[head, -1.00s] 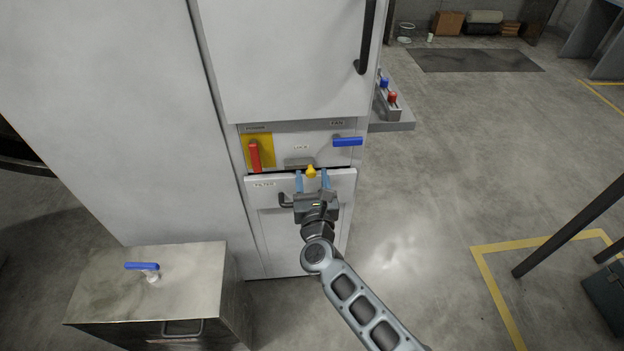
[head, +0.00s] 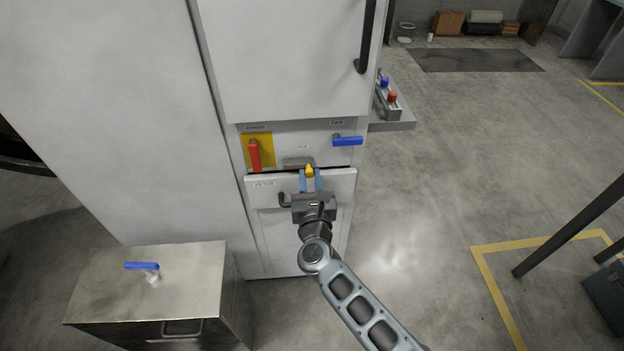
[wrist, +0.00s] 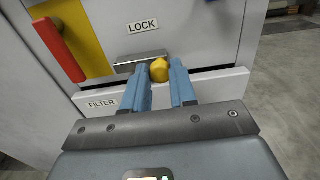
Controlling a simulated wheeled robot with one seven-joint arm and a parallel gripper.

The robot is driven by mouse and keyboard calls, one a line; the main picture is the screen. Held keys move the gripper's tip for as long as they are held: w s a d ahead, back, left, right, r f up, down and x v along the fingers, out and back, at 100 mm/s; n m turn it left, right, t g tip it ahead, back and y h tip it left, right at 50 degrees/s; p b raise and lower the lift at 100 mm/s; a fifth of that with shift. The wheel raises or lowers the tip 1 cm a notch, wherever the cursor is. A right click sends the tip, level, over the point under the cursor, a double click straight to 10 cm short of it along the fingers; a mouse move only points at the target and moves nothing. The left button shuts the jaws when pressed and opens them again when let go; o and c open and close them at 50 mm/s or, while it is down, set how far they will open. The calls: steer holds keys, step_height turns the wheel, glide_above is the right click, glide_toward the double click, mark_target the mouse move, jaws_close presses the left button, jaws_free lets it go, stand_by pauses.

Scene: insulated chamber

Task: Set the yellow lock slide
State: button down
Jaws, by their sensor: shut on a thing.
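The yellow lock slide knob (head: 309,169) sits at the right end of a grey metal guide (head: 297,162) under the LOCK label, just above the filter drawer. In the wrist view the knob (wrist: 159,70) shows between the two blue fingertips. My gripper (head: 310,180) is shut on the knob from the front, with one finger on each side of it. It also shows in the wrist view (wrist: 161,84). The fingers hide the lower sides of the knob.
A red lever (head: 254,155) on a yellow plate is to the left, and a blue fan handle (head: 347,141) to the right. The filter drawer (head: 335,182) with a dark handle is just below. A metal box (head: 95,285) with a blue-handled valve stands at the lower left.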

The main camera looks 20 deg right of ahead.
mark_target(288, 167)
steer(key=a, duration=0.2)
steer(key=w+a+b, duration=0.1)
steer(key=a, duration=0.1)
steer(key=shift+w+a+f, duration=0.1)
steer(key=shift+w+a, duration=0.1)
steer(key=shift+a, duration=0.25)
steer(key=c, duration=0.9)
jaws_free()
steer(key=v, duration=0.7)
steer(key=shift+s+b, duration=0.3)
steer(key=shift+b, duration=0.05)
steer(key=shift+a, duration=0.1)
